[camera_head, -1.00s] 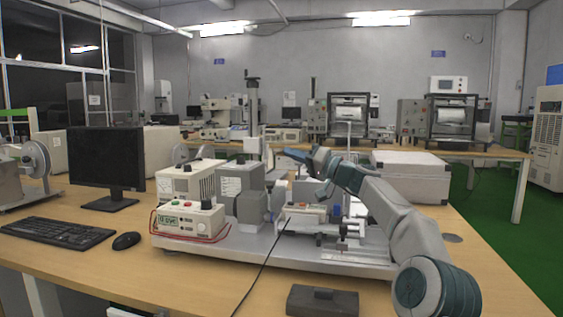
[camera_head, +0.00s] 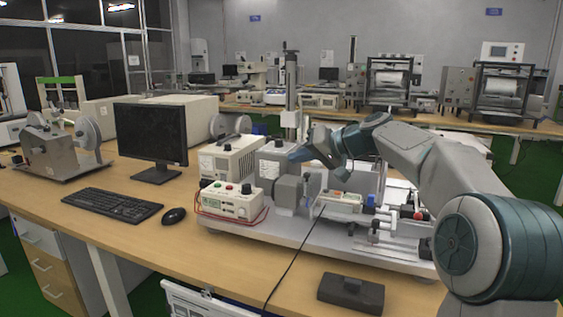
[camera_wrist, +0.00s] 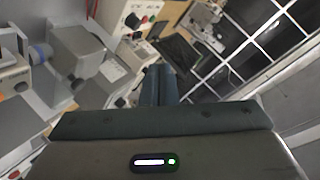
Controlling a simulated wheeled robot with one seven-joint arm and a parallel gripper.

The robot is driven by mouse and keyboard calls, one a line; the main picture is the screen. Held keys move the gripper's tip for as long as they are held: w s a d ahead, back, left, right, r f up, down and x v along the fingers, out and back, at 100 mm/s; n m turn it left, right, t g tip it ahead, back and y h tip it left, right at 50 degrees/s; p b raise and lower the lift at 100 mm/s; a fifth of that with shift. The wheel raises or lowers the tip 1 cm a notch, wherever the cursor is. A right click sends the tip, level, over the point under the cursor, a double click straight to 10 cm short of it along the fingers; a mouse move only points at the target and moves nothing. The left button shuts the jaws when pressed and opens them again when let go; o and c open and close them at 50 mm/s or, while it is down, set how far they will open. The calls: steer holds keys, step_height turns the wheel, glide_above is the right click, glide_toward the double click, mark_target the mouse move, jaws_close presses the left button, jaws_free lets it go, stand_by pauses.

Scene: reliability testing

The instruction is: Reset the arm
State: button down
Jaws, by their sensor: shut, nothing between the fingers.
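My arm comes in from the right in the head view, bent at the elbow above the bench. My gripper (camera_head: 302,154) is at its end, pointing left, with dark blue fingers in front of the grey block of the test rig (camera_head: 290,232). In the wrist view the fingers (camera_wrist: 159,86) lie together with nothing between them. The gripper looks to be above the rig; whether it touches any part of it I cannot tell.
The wooden bench holds a monitor (camera_head: 151,134), a keyboard (camera_head: 112,205), a mouse (camera_head: 174,215), a control box with red leads (camera_head: 232,203) and a dark block (camera_head: 351,292). A cable crosses the front.

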steer(key=s+d+f+g+h+p, duration=0.1)
steer(key=s+d+h+p, duration=0.2)
steer(key=s, duration=0.9)
steer(key=s+d+f+m+g+h+p, duration=0.1)
steer(key=s+d+h+p, duration=0.2)
steer(key=s+p, duration=0.7)
steer(key=s+d+f+m+g+h+p, duration=0.1)
steer(key=s+h+p, duration=0.4)
steer(key=s, duration=1)
steer(key=shift+d+g+p, duration=0.6)
steer(key=shift+d+p, duration=0.15)
steer(key=shift+d, duration=0.45)
